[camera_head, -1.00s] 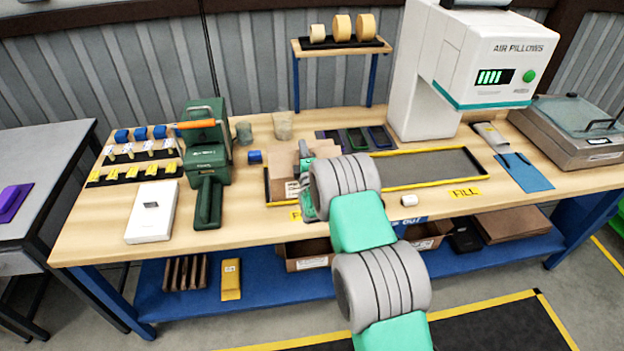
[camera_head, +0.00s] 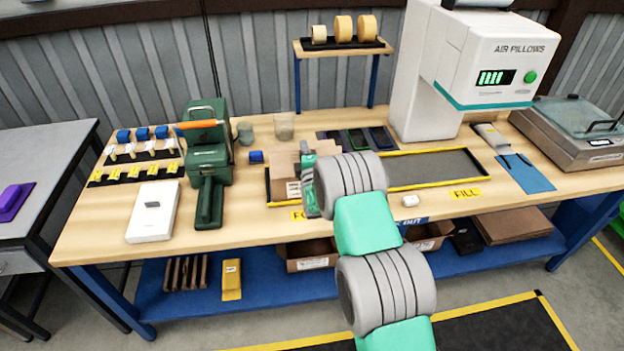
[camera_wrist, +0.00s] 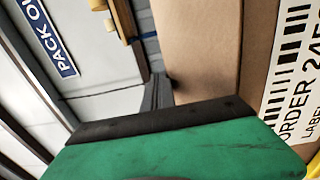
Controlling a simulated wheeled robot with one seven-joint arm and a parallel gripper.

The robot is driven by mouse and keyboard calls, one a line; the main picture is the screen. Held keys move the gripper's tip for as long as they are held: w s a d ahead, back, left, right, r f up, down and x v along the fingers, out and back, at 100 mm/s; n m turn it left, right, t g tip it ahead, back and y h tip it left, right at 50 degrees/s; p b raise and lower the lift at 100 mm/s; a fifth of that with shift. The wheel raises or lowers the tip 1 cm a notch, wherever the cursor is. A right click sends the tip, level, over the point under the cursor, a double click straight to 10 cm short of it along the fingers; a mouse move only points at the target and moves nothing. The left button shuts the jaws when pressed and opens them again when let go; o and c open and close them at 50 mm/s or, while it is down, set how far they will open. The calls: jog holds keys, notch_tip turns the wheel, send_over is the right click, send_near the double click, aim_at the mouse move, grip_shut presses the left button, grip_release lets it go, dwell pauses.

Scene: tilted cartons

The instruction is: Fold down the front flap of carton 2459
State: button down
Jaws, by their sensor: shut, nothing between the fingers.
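The brown carton (camera_head: 283,172) stands on the left part of the dark, yellow-edged mat on the bench. A white label (camera_head: 293,190) is on its front. In the wrist view the label (camera_wrist: 297,75) reads "ORDER 245", with the rest cut off. A plain brown cardboard panel (camera_wrist: 197,45) lies beside the label face; I cannot tell for sure which flap it is. My gripper (camera_head: 306,162) is shut and empty at the carton's right side, hiding part of it. In the wrist view the dark fingers (camera_wrist: 158,88) are close to the panel's edge; contact is unclear.
Trays (camera_head: 356,139) lie behind. The mat's right part (camera_head: 440,168) is clear. A small white item (camera_head: 410,200) lies near the front edge.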

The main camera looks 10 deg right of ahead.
jog(key=shift+w+f+g+b, duration=0.15)
jog(key=shift+f+g+b, duration=0.1)
jog(key=shift+g, duration=0.3)
jog(key=shift+w+f+g+b, duration=0.15)
jog(key=shift+g+b, duration=0.05)
jog(key=shift+g, duration=0.35)
dwell(1.0)
jog(key=shift+w+f+b, duration=0.3)
jog(key=shift+w+b, duration=0.05)
jog(key=shift+b, duration=0.55)
dwell(4.8)
